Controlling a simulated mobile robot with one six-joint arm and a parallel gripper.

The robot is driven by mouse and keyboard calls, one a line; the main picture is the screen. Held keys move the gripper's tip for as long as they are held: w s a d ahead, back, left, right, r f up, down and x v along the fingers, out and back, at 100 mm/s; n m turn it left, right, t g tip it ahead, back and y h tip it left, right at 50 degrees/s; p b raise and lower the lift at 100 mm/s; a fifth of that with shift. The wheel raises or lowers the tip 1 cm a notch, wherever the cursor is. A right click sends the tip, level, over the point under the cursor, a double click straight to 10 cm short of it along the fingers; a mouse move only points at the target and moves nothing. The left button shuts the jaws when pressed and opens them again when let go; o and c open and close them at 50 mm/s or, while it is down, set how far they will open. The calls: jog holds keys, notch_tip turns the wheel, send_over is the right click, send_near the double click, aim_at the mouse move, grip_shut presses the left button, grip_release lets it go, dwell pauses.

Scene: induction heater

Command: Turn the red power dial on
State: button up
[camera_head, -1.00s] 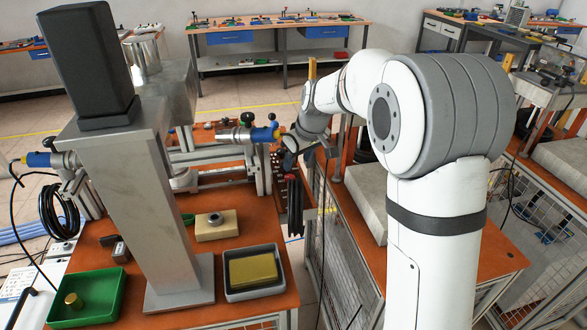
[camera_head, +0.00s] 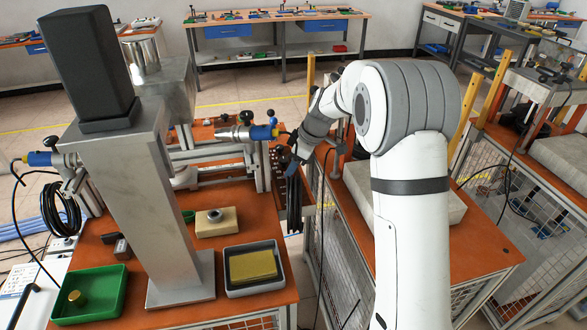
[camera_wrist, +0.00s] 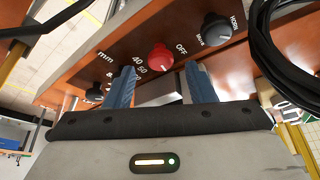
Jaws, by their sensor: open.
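The red power dial (camera_wrist: 160,57) shows in the wrist view on a brown panel, between the labels OFF and 40/50. Which mark it points to is hard to tell. My gripper (camera_wrist: 160,70) is open, with one blue-grey finger at the left of the dial and one at the right. The fingertips appear just short of the dial, and nothing is between them. I cannot tell whether they touch it. In the head view my arm reaches to the heater bench's right side, and the red dial cannot be made out there.
A black knob (camera_wrist: 216,28) sits right of the red dial and another black knob (camera_wrist: 95,93) sits lower left. Black cable loops (camera_wrist: 290,45) hang at the right of the wrist view. In the head view, a grey tray (camera_head: 232,290) and green tray (camera_head: 112,308) stand on the bench.

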jog(key=shift+x, duration=1.3)
